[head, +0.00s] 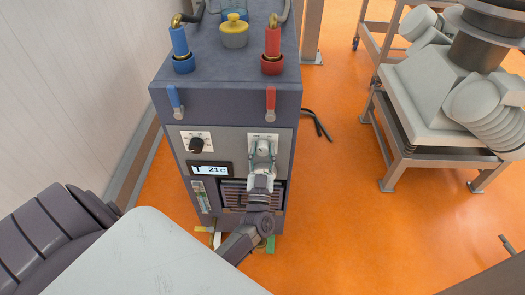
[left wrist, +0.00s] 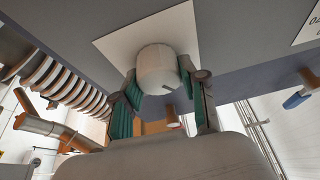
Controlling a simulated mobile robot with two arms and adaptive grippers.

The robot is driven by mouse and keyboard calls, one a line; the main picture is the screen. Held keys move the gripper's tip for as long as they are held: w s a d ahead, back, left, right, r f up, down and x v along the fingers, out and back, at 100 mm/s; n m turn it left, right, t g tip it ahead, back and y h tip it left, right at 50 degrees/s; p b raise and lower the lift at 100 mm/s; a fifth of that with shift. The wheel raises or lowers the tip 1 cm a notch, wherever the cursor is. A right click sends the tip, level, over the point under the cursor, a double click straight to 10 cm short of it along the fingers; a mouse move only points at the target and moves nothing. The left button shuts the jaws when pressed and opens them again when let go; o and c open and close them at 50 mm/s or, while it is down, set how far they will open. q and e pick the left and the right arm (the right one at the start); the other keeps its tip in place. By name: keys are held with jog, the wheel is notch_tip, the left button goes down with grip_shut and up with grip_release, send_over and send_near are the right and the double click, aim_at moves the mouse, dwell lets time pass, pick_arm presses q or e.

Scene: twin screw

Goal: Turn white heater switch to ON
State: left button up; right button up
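The white heater switch (left wrist: 158,68) is a round knob on a white plate, with a small dark mark near its rim. In the head view the switch (head: 263,148) is on the right of the grey machine's front panel. My left gripper (head: 263,155) is in front of it, with one teal finger on each side of the knob. The left wrist view shows the same gripper (left wrist: 159,82) around the knob, its fingertips close to the knob's sides. I cannot tell whether they press on it. The plate's lettering is unreadable here. My right gripper is out of view.
A black knob (head: 196,145) and a display (head: 210,170) reading 21c are left of the switch.

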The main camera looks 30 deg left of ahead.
pick_arm(q)
jog(key=c, duration=0.3)
jog(key=shift+r+m+t+h+p, duration=0.1)
jog(key=shift+m+t+h+p, duration=0.2)
jog(key=shift+m+p, duration=0.4)
jog(key=shift+r+m+t+h+p, duration=0.1)
jog(key=shift+m+h+p, duration=0.3)
jog(key=shift+m, duration=0.5)
jog(key=m+h+p, duration=0.2)
jog(key=m, duration=0.1)
jog(key=shift+m, duration=0.4)
jog(key=m+h+p, duration=0.1)
jog(key=m, duration=0.1)
jog(key=m+h+p, duration=0.1)
jog(key=m+p, duration=0.1)
jog(key=m, duration=0.1)
jog(key=shift+m+h, duration=0.3)
jog(key=shift+h, duration=0.1)
jog(key=shift+f+m+g+h+p, duration=0.15)
jog(key=shift+m+h+p, duration=0.25)
jog(key=shift+m, duration=0.45)
jog(key=shift+f+m+g+h+p, duration=0.1)
jog(key=shift+m+g+h+p, duration=0.1)
jog(key=shift+m+p, duration=0.5)
jog(key=shift+m, duration=0.25)
